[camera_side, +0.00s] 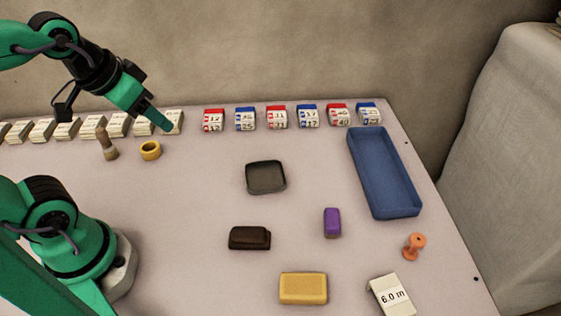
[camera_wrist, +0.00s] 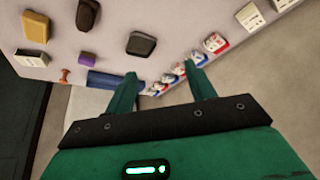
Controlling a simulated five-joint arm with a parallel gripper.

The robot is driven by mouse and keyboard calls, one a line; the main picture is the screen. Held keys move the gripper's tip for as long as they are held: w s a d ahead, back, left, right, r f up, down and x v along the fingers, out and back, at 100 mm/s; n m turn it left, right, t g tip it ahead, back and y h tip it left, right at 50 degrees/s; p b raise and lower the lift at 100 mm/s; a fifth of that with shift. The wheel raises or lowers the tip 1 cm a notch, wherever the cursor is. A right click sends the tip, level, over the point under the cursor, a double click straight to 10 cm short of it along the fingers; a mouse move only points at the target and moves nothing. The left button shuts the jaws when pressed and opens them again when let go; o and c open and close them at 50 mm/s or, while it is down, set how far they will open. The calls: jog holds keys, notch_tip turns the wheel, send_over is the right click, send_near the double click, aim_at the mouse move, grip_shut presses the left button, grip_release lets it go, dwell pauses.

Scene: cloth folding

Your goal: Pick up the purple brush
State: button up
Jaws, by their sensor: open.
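The purple brush (camera_side: 332,222) is a small block lying on the table right of the middle in the side view. It also shows at the left of the wrist view (camera_wrist: 87,59). My gripper (camera_side: 167,127) is raised at the far left of the table in the side view, well away from the brush. In the wrist view my gripper (camera_wrist: 160,80) has its two green fingers apart with nothing between them.
A dark brown block (camera_side: 250,238), a grey dish (camera_side: 265,177), a yellow block (camera_side: 303,288), an orange peg (camera_side: 414,246) and a blue tray (camera_side: 395,205) surround the brush. Several small calendar-like blocks (camera_side: 277,117) line the back edge near the wall.

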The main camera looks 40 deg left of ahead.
jog(key=w, duration=0.1)
jog(key=n+g, duration=0.6)
jog(key=n, duration=0.2)
send_over(332, 216)
jog(key=f, duration=1.6)
jog(key=shift+w+a+f, duration=0.1)
jog(key=shift+a, duration=0.1)
jog(key=shift+d+f, duration=0.25)
jog(key=shift+f, duration=0.1)
jog(key=shift+f, duration=1.2)
jog(key=shift+f, duration=0.1)
